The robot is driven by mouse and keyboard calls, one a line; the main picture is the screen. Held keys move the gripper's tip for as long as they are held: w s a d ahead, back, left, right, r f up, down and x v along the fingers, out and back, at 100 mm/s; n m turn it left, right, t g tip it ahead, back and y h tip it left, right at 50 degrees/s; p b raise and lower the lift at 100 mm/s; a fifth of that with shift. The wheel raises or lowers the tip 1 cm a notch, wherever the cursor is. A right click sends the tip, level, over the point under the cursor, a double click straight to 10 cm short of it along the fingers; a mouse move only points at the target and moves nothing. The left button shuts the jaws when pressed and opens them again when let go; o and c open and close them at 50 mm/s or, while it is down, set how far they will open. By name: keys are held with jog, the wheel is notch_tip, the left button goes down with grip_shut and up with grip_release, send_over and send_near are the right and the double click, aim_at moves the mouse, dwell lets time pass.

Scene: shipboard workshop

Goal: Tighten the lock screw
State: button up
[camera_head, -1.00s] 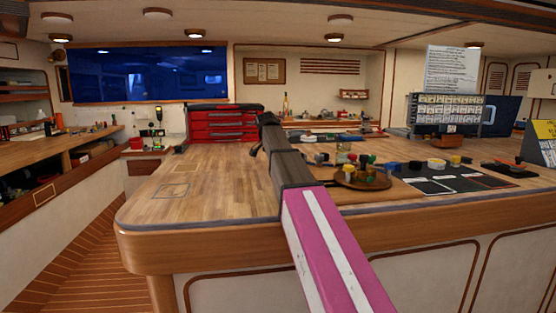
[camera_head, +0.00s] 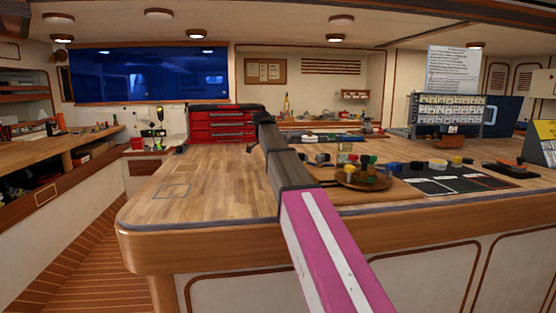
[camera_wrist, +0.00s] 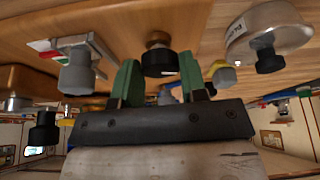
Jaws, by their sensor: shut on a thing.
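In the wrist view, which is upside down, the two green fingers of my gripper (camera_wrist: 158,66) stand either side of a black knob (camera_wrist: 158,63) on a brass-coloured base. I take this knob to be what the jaws are shut on; the contact itself is hard to see. Which part is the lock screw is not clear. In the head view my arm reaches over the bench, and the fingers are hidden.
A round metal piece with a black knob (camera_wrist: 269,38) and a grey-knobbed fitting (camera_wrist: 77,68) flank the gripper. On the wooden bench (camera_head: 210,190) are a round brown tray (camera_head: 362,182) of small parts and a red drawer chest (camera_head: 222,124). The bench's left front is mostly clear.

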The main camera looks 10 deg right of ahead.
dwell(0.3)
jog(key=o, duration=0.9)
jog(key=v, duration=1.1)
jog(key=shift+f, duration=0.1)
